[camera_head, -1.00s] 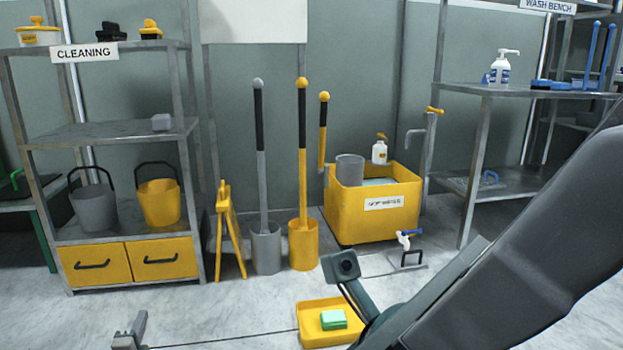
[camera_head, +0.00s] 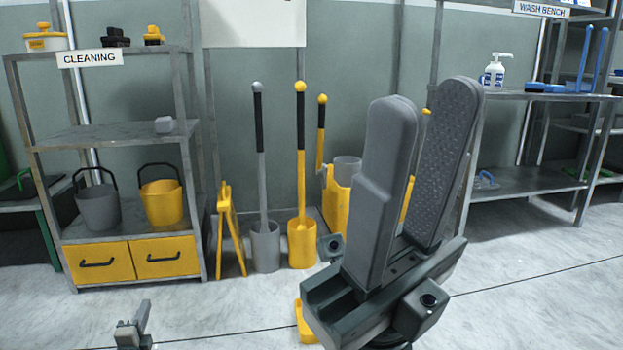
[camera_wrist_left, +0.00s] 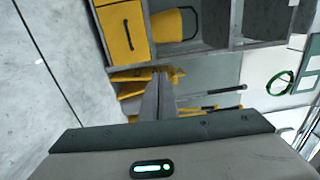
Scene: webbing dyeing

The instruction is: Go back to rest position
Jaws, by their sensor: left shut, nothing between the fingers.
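My left gripper (camera_head: 143,316) shows small at the bottom left of the head view, over the floor in front of the cleaning shelf. In the left wrist view its fingers (camera_wrist_left: 159,92) are together with nothing between them. My right gripper (camera_head: 427,100) stands large and upright right of centre in the head view. Its two grey fingers are spread apart and the gap between them is empty. It hides most of the yellow tub (camera_head: 335,205) and the yellow floor tray (camera_head: 304,325).
The cleaning shelf (camera_head: 110,132) with a grey bucket (camera_head: 98,206), a yellow bucket (camera_head: 161,203) and drawers stands at the left. Two long-handled tools stand in grey (camera_head: 265,248) and yellow holders (camera_head: 302,245). The wash bench (camera_head: 525,183) is at the right. Floor is open at the lower right.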

